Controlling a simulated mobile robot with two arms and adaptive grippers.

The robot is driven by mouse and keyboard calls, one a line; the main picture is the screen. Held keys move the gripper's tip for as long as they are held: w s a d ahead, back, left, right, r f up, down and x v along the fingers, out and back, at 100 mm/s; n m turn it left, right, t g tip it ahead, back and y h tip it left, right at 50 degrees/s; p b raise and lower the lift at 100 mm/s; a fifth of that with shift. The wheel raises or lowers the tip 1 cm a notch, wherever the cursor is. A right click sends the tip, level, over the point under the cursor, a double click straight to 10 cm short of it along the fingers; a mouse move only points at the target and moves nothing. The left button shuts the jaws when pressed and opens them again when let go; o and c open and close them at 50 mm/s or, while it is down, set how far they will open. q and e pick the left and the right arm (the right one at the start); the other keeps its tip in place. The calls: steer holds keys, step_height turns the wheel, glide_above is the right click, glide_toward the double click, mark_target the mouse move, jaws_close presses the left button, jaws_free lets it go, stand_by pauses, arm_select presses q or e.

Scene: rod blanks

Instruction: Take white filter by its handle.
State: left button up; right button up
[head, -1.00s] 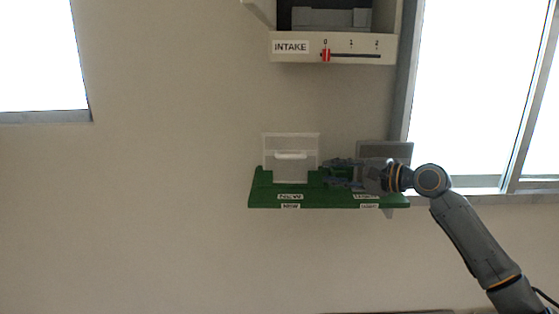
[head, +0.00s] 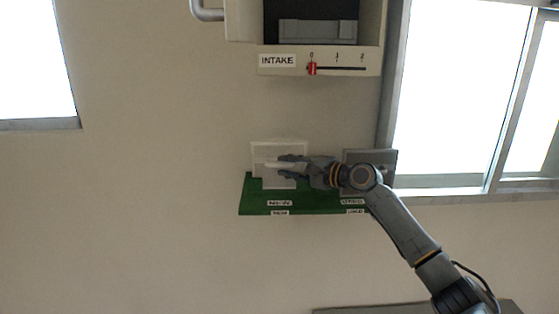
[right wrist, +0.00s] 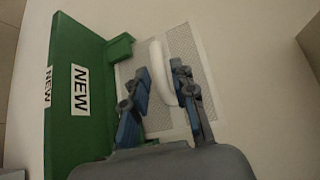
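The white filter (head: 262,182) stands upright on the left part of the green shelf (head: 255,208), behind the "NEW" label. It is a pale panel with a mesh face, also in the right wrist view (right wrist: 187,48). Its white bar handle (right wrist: 161,72) lies between the two fingers of my right gripper (right wrist: 162,76). In the head view my right gripper (head: 283,167) reaches the handle from the right with its fingers apart, one above and one below. I cannot tell whether the fingers touch the handle. My left gripper is not in view.
A grey filter (head: 383,158) stands on the shelf's right part, partly behind my right arm. Above hangs a housing labelled "INTAKE" (head: 277,60) with a dark opening and a red slider (head: 312,69) near 0. A window is at the right. The wall left of the shelf is bare.

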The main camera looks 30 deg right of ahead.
mark_target(264, 155)
steer(key=shift+x, duration=1.25)
steer(key=shift+s, duration=0.1)
jaws_close()
